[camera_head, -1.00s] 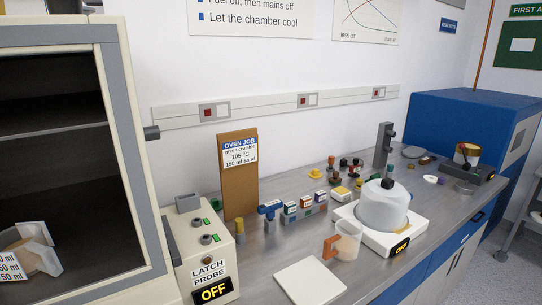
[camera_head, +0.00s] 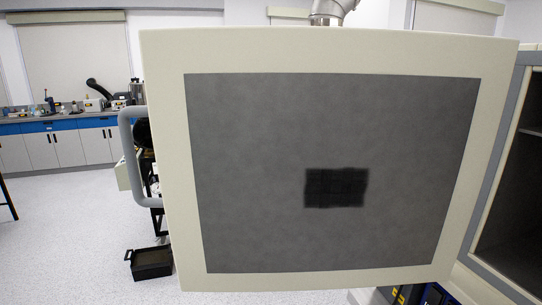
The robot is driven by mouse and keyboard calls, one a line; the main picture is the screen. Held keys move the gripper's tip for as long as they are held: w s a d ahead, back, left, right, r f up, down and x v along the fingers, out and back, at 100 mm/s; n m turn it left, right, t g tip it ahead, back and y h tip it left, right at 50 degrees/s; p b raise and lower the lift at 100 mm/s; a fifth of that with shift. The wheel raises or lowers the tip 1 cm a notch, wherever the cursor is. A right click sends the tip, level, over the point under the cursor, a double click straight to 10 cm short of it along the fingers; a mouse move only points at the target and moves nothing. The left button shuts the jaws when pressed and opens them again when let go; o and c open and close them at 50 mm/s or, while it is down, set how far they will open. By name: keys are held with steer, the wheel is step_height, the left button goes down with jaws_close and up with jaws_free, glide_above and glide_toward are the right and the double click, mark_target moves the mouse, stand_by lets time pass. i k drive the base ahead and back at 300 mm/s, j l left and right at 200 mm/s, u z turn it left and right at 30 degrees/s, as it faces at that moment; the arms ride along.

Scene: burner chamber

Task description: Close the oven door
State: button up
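The oven door (camera_head: 250,240) stands wide open and fills the middle of the head view. It has a cream frame around a grey panel, with a dark rectangular patch (camera_head: 336,188) in the panel. A grey bar handle (camera_head: 130,160) shows past the door's left edge. The oven (camera_head: 500,150) is at the right edge, its dark cavity (camera_head: 515,200) and part of a shelf exposed. The door's right edge is beside the oven's front frame. My gripper is not in view.
A black open box (camera_head: 152,262) sits on the floor left of the door. Partly hidden equipment stands behind the handle. A far bench (camera_head: 60,145) with several items runs along the left. The pale floor (camera_head: 70,225) at left is largely clear.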

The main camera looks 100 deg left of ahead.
mark_target(288, 158)
steer(key=k+j+u, duration=0.3)
steer(key=j, duration=0.3)
steer(key=k+j+u, duration=0.3)
steer(key=j, duration=0.4)
steer(key=k+j+u, duration=0.15)
steer(key=j, duration=0.25)
steer(key=j+u, duration=0.15)
steer(key=j, duration=0.15)
